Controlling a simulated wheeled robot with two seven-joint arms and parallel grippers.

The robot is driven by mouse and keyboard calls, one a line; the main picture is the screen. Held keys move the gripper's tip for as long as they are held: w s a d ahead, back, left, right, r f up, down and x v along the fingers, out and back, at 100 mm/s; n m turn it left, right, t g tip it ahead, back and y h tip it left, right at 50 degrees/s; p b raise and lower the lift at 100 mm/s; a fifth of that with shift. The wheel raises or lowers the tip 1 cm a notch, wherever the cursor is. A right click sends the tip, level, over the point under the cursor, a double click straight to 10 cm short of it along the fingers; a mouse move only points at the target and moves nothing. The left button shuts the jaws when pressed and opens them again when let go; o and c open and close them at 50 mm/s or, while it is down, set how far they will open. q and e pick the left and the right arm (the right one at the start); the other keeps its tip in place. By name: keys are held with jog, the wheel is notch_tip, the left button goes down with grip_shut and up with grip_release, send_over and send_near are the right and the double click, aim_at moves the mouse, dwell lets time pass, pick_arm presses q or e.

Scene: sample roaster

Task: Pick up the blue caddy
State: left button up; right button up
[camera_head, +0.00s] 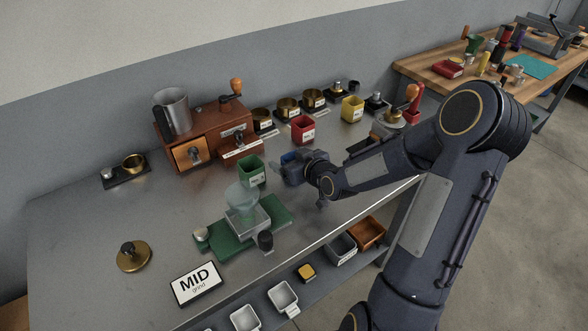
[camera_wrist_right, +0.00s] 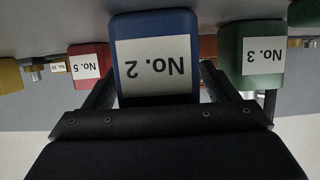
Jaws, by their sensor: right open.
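The blue caddy (camera_wrist_right: 155,25) has a white "No. 2" label, which reads upside down in the right wrist view. It fills the space between the two fingers of my open right gripper (camera_wrist_right: 162,82), one finger on each side. I cannot tell whether the fingers touch it. In the head view the blue caddy (camera_head: 290,157) stands on the grey bench, partly hidden by my right gripper (camera_head: 294,168), which reaches in from the right. My left gripper is not in view.
The green No. 3 caddy (camera_head: 251,170) and red caddy (camera_head: 303,129) stand close to either side. A yellow caddy (camera_head: 352,109) is farther back. A green scale (camera_head: 212,237) with a clear vessel lies in front, and a wooden drawer box (camera_head: 185,130) behind. The bench's left end is fairly clear.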

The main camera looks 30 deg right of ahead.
jog(key=shift+c, duration=0.3)
jog(key=c, duration=1.1)
